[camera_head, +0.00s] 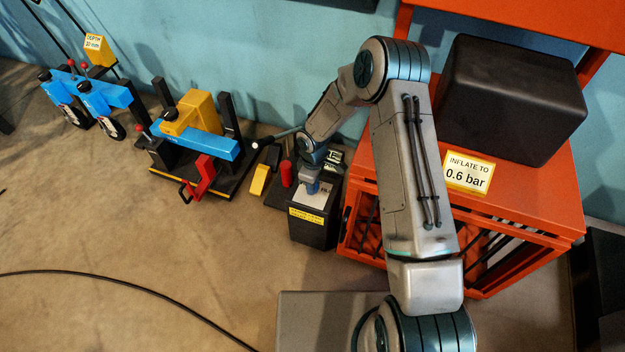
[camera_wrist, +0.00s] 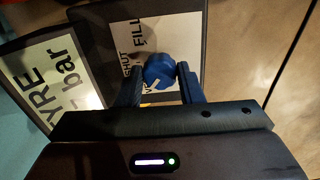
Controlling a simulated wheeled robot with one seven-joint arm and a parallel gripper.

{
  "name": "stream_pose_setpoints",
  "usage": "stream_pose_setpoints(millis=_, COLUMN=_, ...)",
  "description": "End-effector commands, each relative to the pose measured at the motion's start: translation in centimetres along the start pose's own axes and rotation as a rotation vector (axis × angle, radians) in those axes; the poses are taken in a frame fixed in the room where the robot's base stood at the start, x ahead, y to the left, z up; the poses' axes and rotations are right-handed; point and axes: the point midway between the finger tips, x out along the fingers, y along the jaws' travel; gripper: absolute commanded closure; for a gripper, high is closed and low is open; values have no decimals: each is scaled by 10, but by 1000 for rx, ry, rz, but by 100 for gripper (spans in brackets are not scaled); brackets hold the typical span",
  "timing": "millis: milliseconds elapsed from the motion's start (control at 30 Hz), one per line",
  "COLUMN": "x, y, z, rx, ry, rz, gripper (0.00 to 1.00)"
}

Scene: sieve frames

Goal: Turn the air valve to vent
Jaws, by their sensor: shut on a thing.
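The air valve is a blue knob (camera_wrist: 158,70) on a white plate (camera_wrist: 128,48) with the printed words "SHUT" and "FILL"; a third word is mostly covered. The plate is on top of a dark box (camera_head: 312,230) with a yellow label on its front. My gripper (camera_wrist: 160,80) is shut on the blue knob, one finger on each side of it, as the wrist view shows. In the head view the gripper (camera_head: 312,186) reaches down onto the box top. A white pointer mark shows on the knob, partly hidden, so I cannot tell its exact setting.
A gauge panel (camera_wrist: 45,70) marked "TYRE" and "bar" stands beside the box. An orange frame (camera_head: 520,205) with a black block (camera_head: 512,98) and an "INFLATE TO 0.6 bar" sign (camera_head: 468,172) is to the right. A cable (camera_head: 130,284) crosses the floor.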

Motion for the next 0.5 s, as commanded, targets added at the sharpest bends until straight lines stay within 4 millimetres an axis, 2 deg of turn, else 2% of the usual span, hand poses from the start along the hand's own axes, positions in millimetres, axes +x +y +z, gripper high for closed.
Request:
stream_pose_setpoints(millis=200, x=-1, y=1, z=1, rx=-110, ry=-1, rz=1, gripper=89)
stream_pose_setpoints(millis=500, x=0, y=2, z=2, rx=-176, ry=-2, rz=1, gripper=89)
